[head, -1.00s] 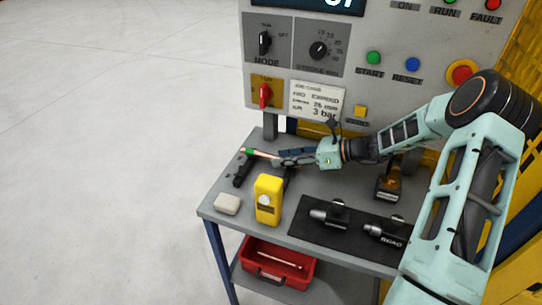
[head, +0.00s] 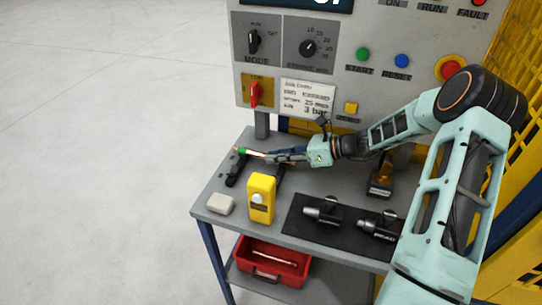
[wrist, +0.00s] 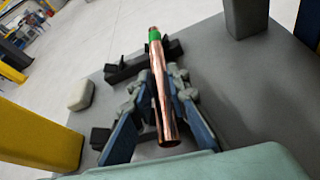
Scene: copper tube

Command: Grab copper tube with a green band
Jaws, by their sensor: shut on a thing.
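The copper tube with a green band (wrist: 160,90) shows in the wrist view, running between my gripper's two fingers, its banded end pointing away from me. In the head view the tube (head: 254,153) sticks out to the left of my gripper (head: 272,156), with the green band near its far left end. My gripper (wrist: 160,98) is shut on the tube. Dark support blocks (head: 235,172) stand on the bench by the tube; the wrist view also shows one (wrist: 127,69) near the banded end. I cannot tell whether the tube touches them.
A yellow device (head: 262,200) and a pale block (head: 220,204) stand near the bench's front edge. Black tools lie on a dark mat (head: 345,243). A red bin (head: 257,262) with a copper piece sits on the lower shelf. The control panel (head: 375,45) rises behind.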

